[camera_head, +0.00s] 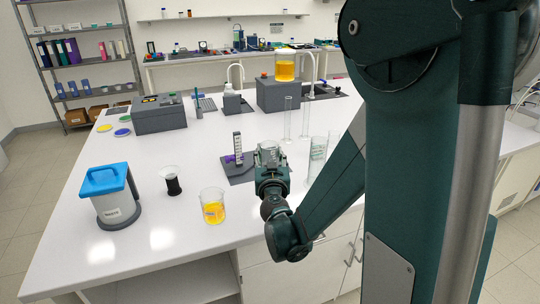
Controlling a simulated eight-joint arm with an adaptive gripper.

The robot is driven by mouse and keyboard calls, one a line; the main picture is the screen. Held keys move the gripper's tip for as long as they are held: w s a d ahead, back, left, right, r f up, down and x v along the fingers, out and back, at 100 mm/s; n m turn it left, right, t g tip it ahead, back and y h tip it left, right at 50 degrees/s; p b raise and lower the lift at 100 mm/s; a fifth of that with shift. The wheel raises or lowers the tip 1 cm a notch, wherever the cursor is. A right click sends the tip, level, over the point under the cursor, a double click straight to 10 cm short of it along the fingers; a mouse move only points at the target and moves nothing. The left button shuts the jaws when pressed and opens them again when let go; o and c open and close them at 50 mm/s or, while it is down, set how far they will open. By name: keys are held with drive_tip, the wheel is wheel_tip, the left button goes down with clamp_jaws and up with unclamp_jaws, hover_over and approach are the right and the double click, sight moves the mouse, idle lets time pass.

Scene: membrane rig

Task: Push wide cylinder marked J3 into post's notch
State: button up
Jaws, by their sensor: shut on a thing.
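A light grey post (237,145) stands upright on a dark base plate (238,176), with a small purple part low at its left side. My gripper (268,163) is just right of the post, over or beside the base plate's right edge. It is shut on a clear, wide cylinder (267,147), whose upper part shows above the fingers. No J3 mark can be read on it at this size. The gripper hides the cylinder's lower part, and I cannot tell whether it touches the post. The notch is too small to make out.
A clear, marked glass cylinder (318,148) and thin tall glass tubes (288,118) stand to the right, near my arm. A beaker of yellow liquid (213,207) stands front left. The table's left middle is clear.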

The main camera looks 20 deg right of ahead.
sight(265, 146)
drive_tip(key=shift+w+b, duration=0.4)
drive_tip(key=shift+w, duration=2.55)
drive_tip(key=shift+w+b, duration=0.35)
drive_tip(key=shift+w, duration=3.1)
drive_tip(key=o, duration=1.1)
